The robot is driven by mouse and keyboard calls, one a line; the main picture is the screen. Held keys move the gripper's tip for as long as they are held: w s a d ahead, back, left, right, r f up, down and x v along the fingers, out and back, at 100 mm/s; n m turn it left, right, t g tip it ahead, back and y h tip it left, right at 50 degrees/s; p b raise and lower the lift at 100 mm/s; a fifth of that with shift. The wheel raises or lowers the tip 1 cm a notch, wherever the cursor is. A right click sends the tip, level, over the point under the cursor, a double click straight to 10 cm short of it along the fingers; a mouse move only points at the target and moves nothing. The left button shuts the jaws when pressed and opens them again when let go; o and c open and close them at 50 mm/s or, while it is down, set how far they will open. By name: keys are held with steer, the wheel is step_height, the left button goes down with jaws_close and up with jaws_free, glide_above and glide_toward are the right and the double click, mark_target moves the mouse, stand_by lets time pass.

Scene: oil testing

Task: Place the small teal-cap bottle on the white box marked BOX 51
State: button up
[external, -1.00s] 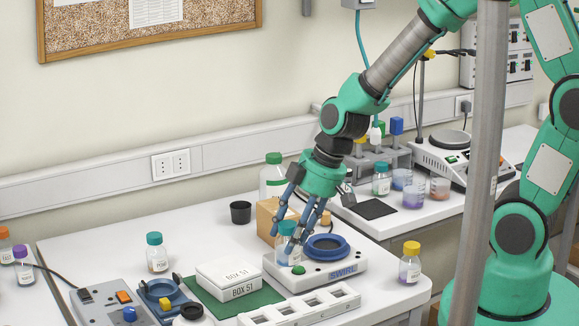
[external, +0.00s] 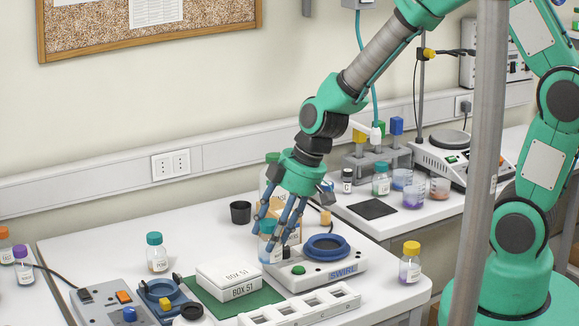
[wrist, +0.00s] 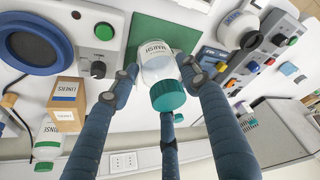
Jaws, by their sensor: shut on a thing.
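A small clear bottle with a teal cap (external: 267,228) is between the blue fingers of my gripper (external: 278,240). It stands upright at the swirl plate's left end, close above the bench; I cannot tell whether it touches. In the wrist view the fingers of my gripper (wrist: 158,72) close around the bottle, whose label and teal cap (wrist: 168,96) show. The white box marked BOX 51 (external: 228,278) lies on a green mat (external: 262,297) to the left of my gripper. The box is not clearly visible in the wrist view, where the green mat (wrist: 150,32) shows beyond the bottle.
The SWIRL plate (external: 345,269) with a blue ring is right of my gripper. A brown carton (wrist: 76,104) stands behind the fingers. A white rack (external: 300,308) lies in front. Another teal-cap bottle (external: 157,255) stands left of BOX 51. A black cup (external: 241,212) stands behind.

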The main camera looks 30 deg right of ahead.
steer(key=w+a+f, duration=0.1)
steer(key=w+a, duration=0.5)
steer(key=w, duration=0.3)
steer(key=shift+w+p, duration=0.3)
steer(key=shift+f, duration=0.1)
steer(key=shift+f, duration=1.65)
steer(key=shift+f+b, duration=0.15)
steer(key=shift+b, duration=0.25)
steer(key=o, duration=1.6)
steer(key=shift+d, duration=0.1)
steer(key=shift+r+p, duration=0.2)
steer(key=shift+p, duration=0.1)
steer(key=shift+r, duration=0.3)
steer(key=v, duration=1.1)
steer(key=shift+s+d+r+p, duration=0.1)
steer(key=shift+s+d+p, duration=0.05)
steer(key=shift+p, duration=0.2)
